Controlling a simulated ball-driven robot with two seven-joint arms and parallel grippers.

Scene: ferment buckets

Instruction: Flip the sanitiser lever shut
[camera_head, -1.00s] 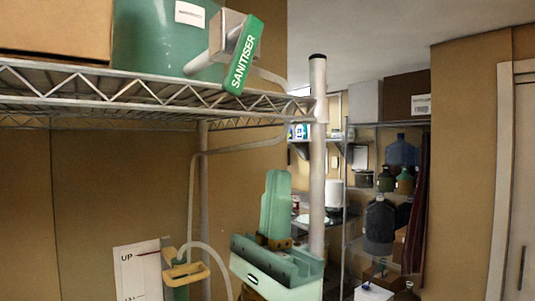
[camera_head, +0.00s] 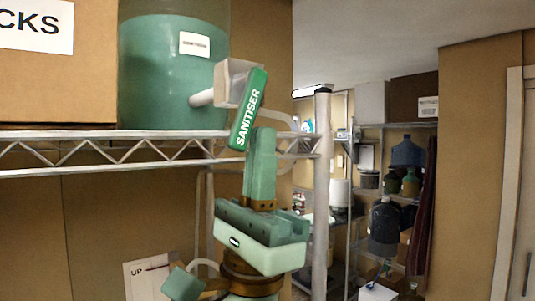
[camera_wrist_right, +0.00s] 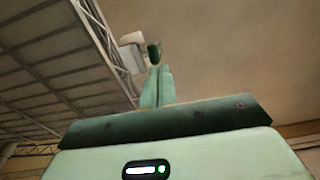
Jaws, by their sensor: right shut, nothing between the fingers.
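The sanitiser lever (camera_head: 248,110) is a green handle lettered SANITISER. It hangs tilted, lower end to the left, on a grey valve block (camera_head: 232,82) at the front of a green bucket (camera_head: 165,70). My right gripper (camera_head: 263,132) is shut and empty, its green fingers pointing up. The fingertips are beside the lever's lower part, slightly to its right; I cannot tell whether they touch. In the right wrist view the shut fingertips (camera_wrist_right: 158,68) are just below the dark lever (camera_wrist_right: 154,52), with the valve block (camera_wrist_right: 132,45) to its left. My left gripper is not in view.
The bucket stands on a wire shelf (camera_head: 120,155) beside a cardboard box (camera_head: 55,85). A pale shelf post (camera_head: 322,190) rises close to the right of my right gripper. Shelves with dark jugs (camera_head: 384,222) stand farther back.

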